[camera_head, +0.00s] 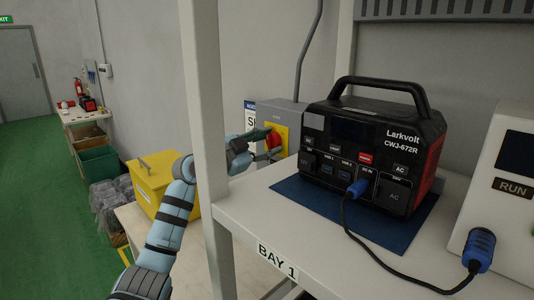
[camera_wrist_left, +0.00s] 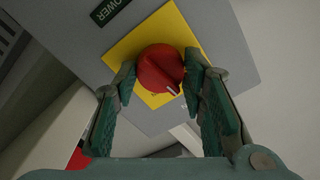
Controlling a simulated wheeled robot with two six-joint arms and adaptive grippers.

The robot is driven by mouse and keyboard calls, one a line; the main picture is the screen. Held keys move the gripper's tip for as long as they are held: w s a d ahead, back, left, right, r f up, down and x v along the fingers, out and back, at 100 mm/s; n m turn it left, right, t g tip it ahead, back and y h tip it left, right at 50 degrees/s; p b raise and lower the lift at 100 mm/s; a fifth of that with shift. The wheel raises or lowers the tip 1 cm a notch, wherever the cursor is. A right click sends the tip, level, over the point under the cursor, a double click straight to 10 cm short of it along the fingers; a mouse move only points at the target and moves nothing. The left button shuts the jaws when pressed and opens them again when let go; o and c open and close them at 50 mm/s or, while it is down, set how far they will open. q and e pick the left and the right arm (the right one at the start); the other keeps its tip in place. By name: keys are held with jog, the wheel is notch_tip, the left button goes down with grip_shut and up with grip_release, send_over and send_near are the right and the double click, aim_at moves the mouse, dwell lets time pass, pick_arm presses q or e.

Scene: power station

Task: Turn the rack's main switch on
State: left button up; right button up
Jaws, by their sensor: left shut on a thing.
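The main switch is a red rotary knob (camera_head: 274,139) on a yellow plate (camera_head: 283,131), set on a grey box (camera_head: 285,115) on the wall behind the rack post. In the left wrist view the red knob (camera_wrist_left: 160,68) sits on the yellow plate (camera_wrist_left: 175,35), with a white mark pointing to the lower right. My left gripper (camera_head: 266,144) has reached past the rack post, and its green-padded fingers (camera_wrist_left: 163,85) are closed on both sides of the knob. The word POWER shows above the plate. My right gripper is in neither view.
The white rack post (camera_head: 207,120) stands close beside my left arm. A black Larkvolt power station (camera_head: 375,145) sits on a blue mat (camera_head: 300,195) on the BAY 1 shelf, with a blue plug and cable. A yellow box (camera_head: 153,180) stands left of my arm.

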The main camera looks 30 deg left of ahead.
pick_arm(q)
jog(key=m+b, duration=0.2)
jog(key=m, duration=0.3)
jog(key=shift+m, duration=0.3)
jog(key=m+b, duration=0.1)
jog(key=m, duration=0.4)
jog(key=shift+r, duration=0.1)
jog(key=o, duration=1.2)
jog(key=v, duration=1.2)
jog(key=shift+w, duration=0.1)
